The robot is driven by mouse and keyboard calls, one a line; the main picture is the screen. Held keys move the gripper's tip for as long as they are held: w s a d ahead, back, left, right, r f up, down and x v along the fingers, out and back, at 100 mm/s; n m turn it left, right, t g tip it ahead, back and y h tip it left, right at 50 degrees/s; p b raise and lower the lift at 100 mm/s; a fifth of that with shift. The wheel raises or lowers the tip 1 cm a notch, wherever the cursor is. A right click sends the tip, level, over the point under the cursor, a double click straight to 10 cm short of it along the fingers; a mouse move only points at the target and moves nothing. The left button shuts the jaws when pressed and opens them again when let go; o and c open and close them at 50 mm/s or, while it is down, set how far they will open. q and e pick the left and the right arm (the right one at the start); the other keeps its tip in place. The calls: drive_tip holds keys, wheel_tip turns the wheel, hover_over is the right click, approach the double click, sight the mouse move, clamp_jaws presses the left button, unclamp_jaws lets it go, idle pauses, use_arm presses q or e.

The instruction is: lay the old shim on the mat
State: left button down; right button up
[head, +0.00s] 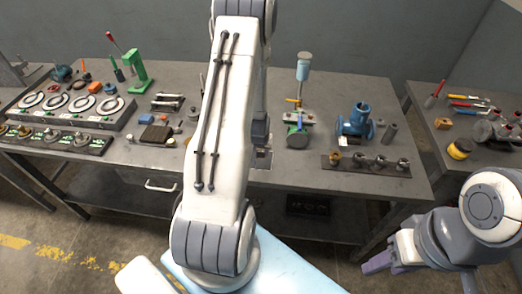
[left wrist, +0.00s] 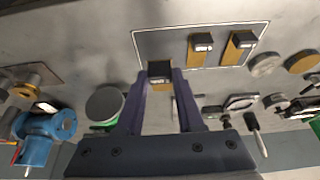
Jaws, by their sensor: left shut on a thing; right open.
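In the left wrist view my left gripper (left wrist: 163,78) is shut on a small black-topped piece with a pale label, the old shim (left wrist: 160,66). An ochre part shows just below it between the fingers. The shim is over the near-left part of a grey mat (left wrist: 180,36) with a white outline; I cannot tell whether it touches. Two similar black-and-ochre pieces (left wrist: 202,46) (left wrist: 239,44) are on the mat to the right. In the head view my left arm hides that gripper and most of the mat. My right gripper (head: 418,276) is open and empty, low at the right.
The bench holds a blue pipe fitting (head: 356,122), a strip of small fittings (head: 366,163), a green press (head: 136,76) and a rack of rings (head: 72,106). A side table (head: 452,135) at the right carries tools.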

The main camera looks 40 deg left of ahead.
use_arm(q)
drive_tip(key=shift+f+b, duration=2.1)
drive_tip(key=shift+f, duration=0.55)
drive_tip(key=shift+c, duration=2.3)
unclamp_jaws()
drive_tip(key=shift+r, duration=0.15)
drive_tip(key=v, duration=1)
drive_tip(key=shift+b, duration=0.45)
